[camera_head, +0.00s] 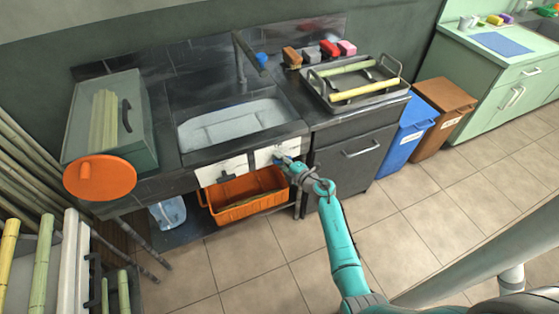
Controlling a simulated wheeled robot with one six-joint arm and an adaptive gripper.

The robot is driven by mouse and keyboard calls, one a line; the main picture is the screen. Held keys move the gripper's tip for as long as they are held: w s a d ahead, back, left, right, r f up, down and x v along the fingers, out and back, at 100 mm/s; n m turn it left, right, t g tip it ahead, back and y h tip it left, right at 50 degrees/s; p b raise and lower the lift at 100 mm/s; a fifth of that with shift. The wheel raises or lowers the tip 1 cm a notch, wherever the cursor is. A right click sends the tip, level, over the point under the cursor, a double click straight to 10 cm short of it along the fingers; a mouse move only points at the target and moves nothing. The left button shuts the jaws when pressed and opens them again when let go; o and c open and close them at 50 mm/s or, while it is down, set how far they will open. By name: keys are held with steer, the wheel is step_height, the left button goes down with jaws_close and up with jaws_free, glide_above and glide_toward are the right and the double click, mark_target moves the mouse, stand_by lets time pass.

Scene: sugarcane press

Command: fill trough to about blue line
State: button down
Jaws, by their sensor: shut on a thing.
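The trough appears to be the grey-white basin (232,124) set in the dark counter, with a tall grey faucet (245,52) behind it. A blue knob (262,59) shows to the right of the faucet. I cannot tell the water level or make out a clear blue line in the basin. My gripper (282,157) is at the right-hand white panel (264,155) below the basin's front edge. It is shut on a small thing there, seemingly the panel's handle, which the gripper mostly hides.
An orange crate (226,203) stands below the panels, beside a clear water jug (168,212). A tray (321,92) with cane stalks lies right of the basin. A lidded glass box (140,148) and an orange disc (98,190) are left. The tiled floor in front is clear.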

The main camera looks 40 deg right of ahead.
steer(key=c, duration=1)
jaws_free()
steer(key=shift+f, duration=0.1)
steer(key=shift+c, duration=0.2)
steer(key=s+r, duration=0.1)
steer(key=s, duration=1.1)
steer(key=shift+d+r, duration=0.3)
steer(key=shift+r, duration=0.05)
